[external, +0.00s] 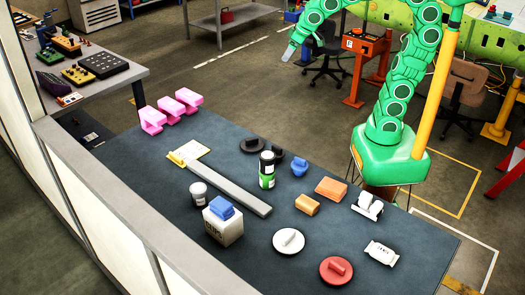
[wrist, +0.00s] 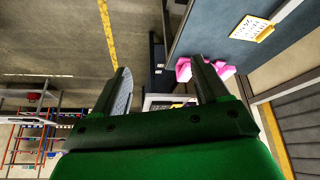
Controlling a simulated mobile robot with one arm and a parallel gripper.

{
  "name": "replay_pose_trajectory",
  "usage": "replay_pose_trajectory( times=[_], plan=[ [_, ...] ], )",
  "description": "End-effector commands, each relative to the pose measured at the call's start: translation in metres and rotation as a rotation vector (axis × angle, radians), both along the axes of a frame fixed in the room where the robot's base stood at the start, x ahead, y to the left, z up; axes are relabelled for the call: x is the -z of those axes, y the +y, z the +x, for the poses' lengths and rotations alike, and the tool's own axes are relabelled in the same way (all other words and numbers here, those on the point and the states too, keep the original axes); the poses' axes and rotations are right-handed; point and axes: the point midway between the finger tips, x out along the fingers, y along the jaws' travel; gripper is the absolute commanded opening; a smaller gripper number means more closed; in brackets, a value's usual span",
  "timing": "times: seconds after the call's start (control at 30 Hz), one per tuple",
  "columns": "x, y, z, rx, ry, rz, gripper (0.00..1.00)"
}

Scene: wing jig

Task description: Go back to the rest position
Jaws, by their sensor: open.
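My green arm (external: 393,95) rises from its base at the right end of the dark table in the external view. My gripper (external: 288,53) is up in the air beyond the table's far edge, apart from everything on it. In the wrist view my gripper (wrist: 160,66) shows two dark fingers spread apart, with nothing held between them. The fine shape of the fingertips is too small to tell in the external view.
An orange stand (external: 365,60) and chair (external: 323,58) are behind. The floor left of my gripper is open.

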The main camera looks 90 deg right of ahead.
Motion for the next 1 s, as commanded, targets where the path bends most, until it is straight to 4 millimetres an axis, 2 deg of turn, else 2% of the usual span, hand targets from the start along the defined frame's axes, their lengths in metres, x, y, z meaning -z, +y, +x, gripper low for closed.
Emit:
replay_pose_trajectory(
  times=[0.07,0.27,0.57,0.67,0.9,1.0],
  plan=[
    [-0.001,-0.002,-0.005,0.015,-0.009,0.011,0.74],
    [0.018,0.020,-0.028,-0.038,0.067,0.027,0.74],
    [0.052,0.057,-0.082,-0.139,0.218,0.064,0.74],
    [0.066,0.073,-0.110,-0.190,0.293,0.082,0.74],
    [0.104,0.115,-0.201,-0.349,0.512,0.140,0.74],
    [0.112,0.124,-0.227,-0.392,0.575,0.158,0.74]
  ],
)
